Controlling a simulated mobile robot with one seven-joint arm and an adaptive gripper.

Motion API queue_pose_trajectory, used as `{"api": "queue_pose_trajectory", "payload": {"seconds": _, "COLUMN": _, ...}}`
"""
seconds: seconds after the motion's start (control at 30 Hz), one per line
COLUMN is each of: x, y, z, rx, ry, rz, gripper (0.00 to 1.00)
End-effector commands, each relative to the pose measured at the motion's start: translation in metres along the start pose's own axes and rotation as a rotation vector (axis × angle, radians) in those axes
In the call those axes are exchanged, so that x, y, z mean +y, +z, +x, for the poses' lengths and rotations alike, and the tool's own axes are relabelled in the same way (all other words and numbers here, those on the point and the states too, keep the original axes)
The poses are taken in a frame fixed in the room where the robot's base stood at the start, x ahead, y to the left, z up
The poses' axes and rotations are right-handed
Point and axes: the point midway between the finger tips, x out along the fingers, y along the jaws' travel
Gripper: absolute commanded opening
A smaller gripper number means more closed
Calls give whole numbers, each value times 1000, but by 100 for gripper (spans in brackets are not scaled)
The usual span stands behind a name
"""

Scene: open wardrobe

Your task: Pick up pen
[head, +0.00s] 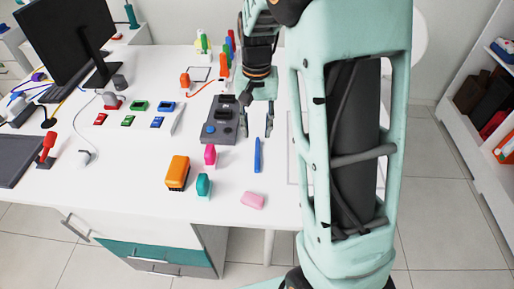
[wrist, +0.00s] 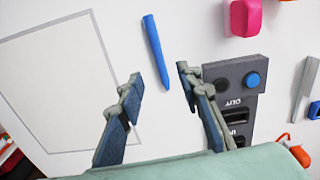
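A blue pen (head: 257,155) lies on the white desk, to the right of a pink object. In the wrist view the pen (wrist: 156,52) lies beyond the fingertips, with its lower end between the lines of the two fingers. My gripper (head: 256,134) is open and empty above the desk, behind the pen in the head view. In the wrist view its two fingers (wrist: 160,80) are spread wide and do not touch the pen.
A grey control panel (head: 221,122) lies left of my gripper. Pink (head: 210,154), teal (head: 203,185), orange (head: 178,172) and light pink (head: 252,200) items stand nearby. A framed white sheet (wrist: 55,85) lies beside the pen. A monitor (head: 70,40) stands at the back left.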

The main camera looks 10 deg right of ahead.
Motion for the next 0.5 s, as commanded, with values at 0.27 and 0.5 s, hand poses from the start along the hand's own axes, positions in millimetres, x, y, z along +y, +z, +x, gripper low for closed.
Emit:
{"api": "queue_pose_trajectory", "payload": {"seconds": 0.27, "x": 0, "y": 0, "z": 30, "rx": 2, "ry": -2, "rz": 4, "gripper": 32}}
{"api": "queue_pose_trajectory", "payload": {"seconds": 0.5, "x": 2, "y": 6, "z": 62, "rx": -3, "ry": 0, "rz": 5, "gripper": 32}}
